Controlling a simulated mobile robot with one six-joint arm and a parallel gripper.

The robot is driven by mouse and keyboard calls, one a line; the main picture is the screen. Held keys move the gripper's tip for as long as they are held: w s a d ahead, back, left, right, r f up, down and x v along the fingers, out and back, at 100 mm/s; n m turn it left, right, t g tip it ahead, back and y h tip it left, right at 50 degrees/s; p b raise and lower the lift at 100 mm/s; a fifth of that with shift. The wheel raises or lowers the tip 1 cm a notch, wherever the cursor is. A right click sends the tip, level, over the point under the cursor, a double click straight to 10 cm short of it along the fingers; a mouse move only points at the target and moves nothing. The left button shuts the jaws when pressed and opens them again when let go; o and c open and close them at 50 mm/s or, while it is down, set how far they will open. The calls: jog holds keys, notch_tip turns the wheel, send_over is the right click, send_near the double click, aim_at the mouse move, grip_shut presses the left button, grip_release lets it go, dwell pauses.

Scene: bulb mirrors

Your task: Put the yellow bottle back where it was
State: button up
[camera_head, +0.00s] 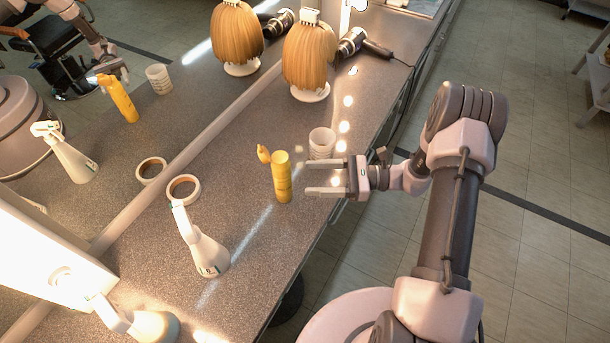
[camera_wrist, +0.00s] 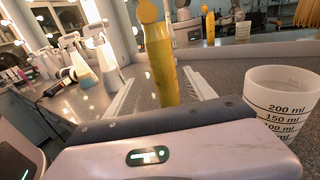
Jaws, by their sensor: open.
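The yellow bottle (camera_head: 282,178) stands upright on the speckled counter in the head view, with its rounded yellow spout pointing left. My gripper (camera_head: 308,178) is open and empty, just to the right of the bottle, its two fingers pointing left toward it. In the wrist view the yellow bottle (camera_wrist: 160,62) stands ahead, between the lines of the two open fingers (camera_wrist: 158,88). Its lower part is hidden behind my gripper body. I cannot tell whether the fingertips reach past its near side. A mirror image of the bottle shows at the left in the head view.
A white measuring cup (camera_head: 321,144) stands close behind my gripper; it also shows in the wrist view (camera_wrist: 282,105).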

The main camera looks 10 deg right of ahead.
jog(key=s+a+r+n+g+h, duration=0.2)
jog(key=s+r+n+h, duration=0.25)
jog(key=r, duration=0.35)
jog(key=s+a+r+n+g+h, duration=0.2)
jog(key=s+r+n+h, duration=0.3)
jog(key=r, duration=0.3)
jog(key=s+d+r+n+t+h, duration=0.4)
jog(key=s+r+n+t+h, duration=0.1)
jog(key=s, duration=0.5)
notch_tip(320, 180, up, 3)
jog(key=shift+s+f+n+t+h, duration=0.15)
jog(key=shift+s+n+t+h, duration=0.3)
jog(key=shift+t, duration=0.55)
jog(key=shift+f+b, duration=0.35)
jog(key=shift+c, duration=0.2)
